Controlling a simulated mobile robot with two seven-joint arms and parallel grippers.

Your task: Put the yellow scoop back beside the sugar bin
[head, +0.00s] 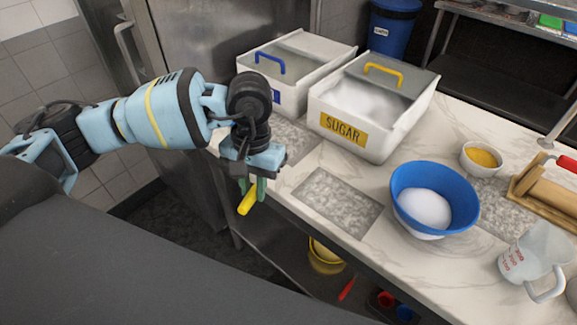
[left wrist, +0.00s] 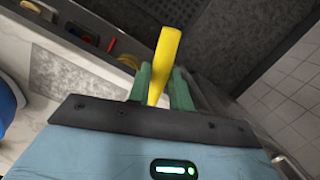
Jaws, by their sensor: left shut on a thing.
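My left gripper (head: 251,190) is shut on the yellow scoop (head: 247,202), beyond the counter's left front edge. Only a yellow length of the scoop shows; the rest is hidden. In the left wrist view the scoop (left wrist: 165,62) stands between the green fingers of my left gripper (left wrist: 160,85). The sugar bin (head: 398,140) is a white bin with a yellow "SUGAR" label and a yellow-handled clear lid, on the counter to the right of the gripper. White sugar shows inside it. My right gripper is not in view.
A white bin with a blue handle (head: 290,95) stands left of the sugar bin. A grey speckled patch (head: 336,203) lies bare in front. A blue bowl of white powder (head: 436,175), a small yellow-filled bowl (head: 482,160) and a measuring jug (head: 535,255) stand right.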

